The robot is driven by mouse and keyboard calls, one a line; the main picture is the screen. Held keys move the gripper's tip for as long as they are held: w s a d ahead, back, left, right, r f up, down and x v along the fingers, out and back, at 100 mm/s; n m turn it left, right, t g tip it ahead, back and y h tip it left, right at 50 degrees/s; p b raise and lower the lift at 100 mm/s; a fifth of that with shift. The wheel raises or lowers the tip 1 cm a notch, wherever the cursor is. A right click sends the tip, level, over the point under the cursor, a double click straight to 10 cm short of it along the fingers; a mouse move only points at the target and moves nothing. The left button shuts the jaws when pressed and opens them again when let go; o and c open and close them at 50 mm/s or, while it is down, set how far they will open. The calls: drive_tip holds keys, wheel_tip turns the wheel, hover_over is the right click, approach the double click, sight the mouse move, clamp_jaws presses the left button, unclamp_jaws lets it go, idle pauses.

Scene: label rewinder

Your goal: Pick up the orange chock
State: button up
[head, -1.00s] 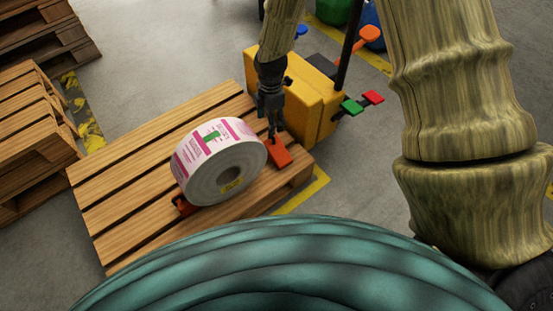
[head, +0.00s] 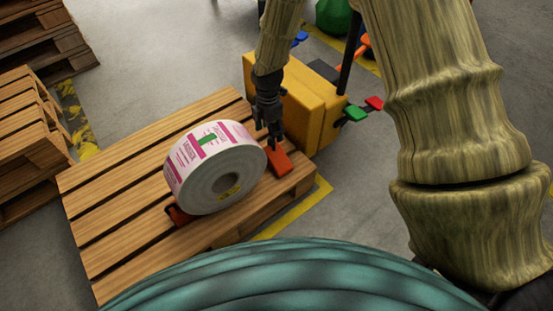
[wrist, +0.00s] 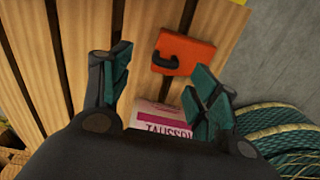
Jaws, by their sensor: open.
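An orange chock (head: 281,162) lies on the wooden pallet (head: 110,184), right of the label roll (head: 217,166). In the wrist view the chock (wrist: 190,54) shows a dark curved handle on top and lies beyond the fingertips. In the wrist view my gripper (wrist: 166,78) is open and empty, with the chock outside the jaws. A second orange piece (head: 178,215) shows partly under the roll's left side. The roll's printed side (wrist: 165,120) shows between the fingers.
A yellow machine (head: 300,105) with green (head: 355,113) and red (head: 375,103) pedal-like parts stands behind the pallet. Stacked pallets (head: 25,130) are at left. Yellow floor tape (head: 290,215) runs along the pallet's right side.

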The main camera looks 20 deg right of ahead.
sight(277, 156)
drive_tip(key=f+b, duration=0.1)
drive_tip(key=f, duration=0.1)
drive_tip(key=f+b, duration=0.1)
drive_tip(key=shift+s+d+f+b, duration=0.1)
drive_tip(key=shift+s+d+b, duration=0.1)
drive_tip(key=shift+s+b, duration=0.15)
drive_tip(key=shift+f+b, duration=0.65)
drive_tip(key=shift+f, duration=0.3)
drive_tip(key=shift+c, duration=0.2)
clamp_jaws()
